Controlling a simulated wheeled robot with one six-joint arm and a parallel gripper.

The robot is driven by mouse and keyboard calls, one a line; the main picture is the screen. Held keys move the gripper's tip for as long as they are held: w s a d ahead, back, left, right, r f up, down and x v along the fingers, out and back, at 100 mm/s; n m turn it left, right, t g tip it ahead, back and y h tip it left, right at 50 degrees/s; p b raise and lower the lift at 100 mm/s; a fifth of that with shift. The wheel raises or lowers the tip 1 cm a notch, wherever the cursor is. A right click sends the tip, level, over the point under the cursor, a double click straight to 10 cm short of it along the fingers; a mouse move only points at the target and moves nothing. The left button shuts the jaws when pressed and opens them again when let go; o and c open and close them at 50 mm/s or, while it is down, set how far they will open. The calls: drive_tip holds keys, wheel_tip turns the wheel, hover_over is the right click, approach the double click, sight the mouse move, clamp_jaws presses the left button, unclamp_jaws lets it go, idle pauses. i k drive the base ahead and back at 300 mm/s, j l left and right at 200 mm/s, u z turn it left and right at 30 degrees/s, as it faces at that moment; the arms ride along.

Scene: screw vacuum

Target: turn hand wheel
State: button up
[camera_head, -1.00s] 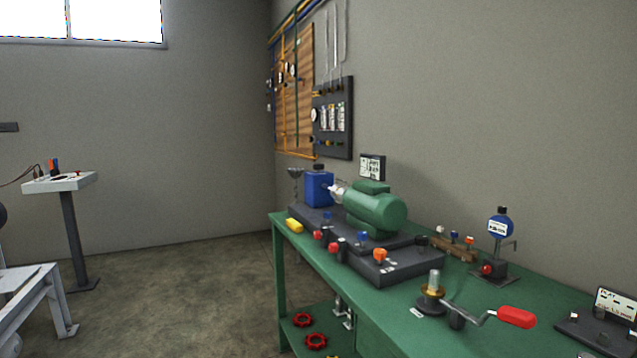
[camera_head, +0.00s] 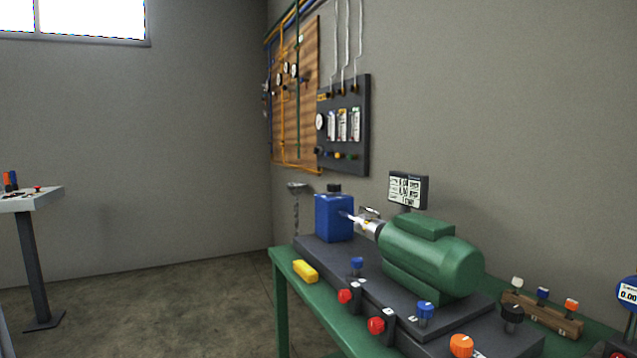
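My gripper does not show in the view. No large hand wheel is in sight now. I cannot tell which of these, if any, is the hand wheel. The green motor (camera_head: 430,256) and the blue box (camera_head: 334,217) sit on the same base.
The green bench (camera_head: 289,264) runs along the right wall. A wooden rack (camera_head: 542,319) with coloured knobs stands at right. A gauge panel (camera_head: 343,125) hangs on the wall. A white-topped stand (camera_head: 33,198) is at left; the floor between is clear.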

sight(333, 188)
drive_tip(key=i+j, duration=0.1)
drive_tip(key=i+j+z, duration=0.7)
drive_tip(key=i+j, duration=0.05)
drive_tip(key=j, duration=0.05)
